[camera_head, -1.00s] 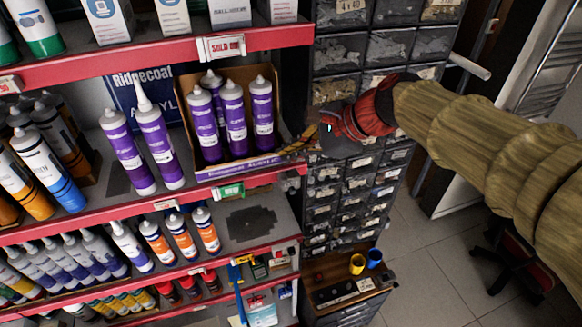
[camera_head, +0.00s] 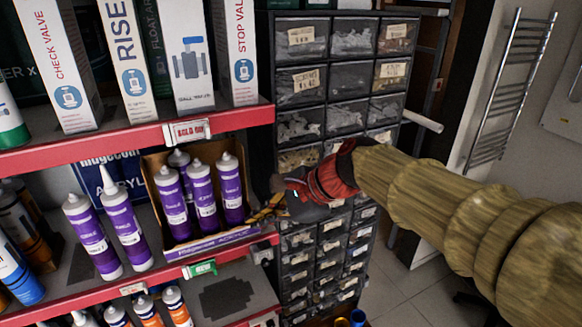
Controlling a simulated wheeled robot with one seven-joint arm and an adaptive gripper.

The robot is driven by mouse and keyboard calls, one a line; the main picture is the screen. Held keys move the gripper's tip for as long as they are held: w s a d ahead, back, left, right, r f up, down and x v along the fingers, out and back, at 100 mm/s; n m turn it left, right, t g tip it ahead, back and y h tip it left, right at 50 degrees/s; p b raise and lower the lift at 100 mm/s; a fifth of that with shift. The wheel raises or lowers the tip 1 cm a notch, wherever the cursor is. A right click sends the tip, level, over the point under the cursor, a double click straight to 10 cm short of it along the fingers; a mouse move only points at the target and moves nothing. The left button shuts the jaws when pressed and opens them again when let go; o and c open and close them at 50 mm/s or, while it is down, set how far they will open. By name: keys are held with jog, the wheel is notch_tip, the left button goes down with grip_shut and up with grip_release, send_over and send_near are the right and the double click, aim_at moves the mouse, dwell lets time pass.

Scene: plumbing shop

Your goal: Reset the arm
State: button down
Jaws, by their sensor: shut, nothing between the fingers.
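My arm (camera_head: 440,205), in a tan ribbed sleeve, reaches in from the right edge. It ends in a red and dark grey wrist. My gripper (camera_head: 257,214), with yellow and black fingers, points left and is shut and empty. Its tips are at the right end of the display carton (camera_head: 212,243) of purple tubes on the middle shelf. I cannot tell whether they touch the carton.
Two purple tubes (camera_head: 125,228) stand left of the carton. Boxed valves (camera_head: 187,60) stand on the shelf above, which has a red edge (camera_head: 120,142). A cabinet of small drawers (camera_head: 345,85) stands behind my wrist. A towel radiator (camera_head: 507,85) hangs at the right.

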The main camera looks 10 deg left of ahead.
jog(key=s+d+f+n+t+h+b, duration=0.1)
jog(key=s+d+f+n+h+b, duration=0.2)
jog(key=s+d+f+b, duration=0.3)
jog(key=s+d+f+n+t+h+b, duration=0.1)
jog(key=s+d+f+n+h+b, duration=0.2)
jog(key=d+f+b, duration=0.8)
jog(key=s+d+f+n+t+h+b, duration=0.1)
jog(key=s+d+f+n+b, duration=0.5)
jog(key=d+f, duration=0.8)
jog(key=shift+s+f+h+b, duration=0.9)
jog(key=shift+s+f+b, duration=0.7)
jog(key=shift+s+f, duration=0.55)
jog(key=shift+s+r, duration=0.1)
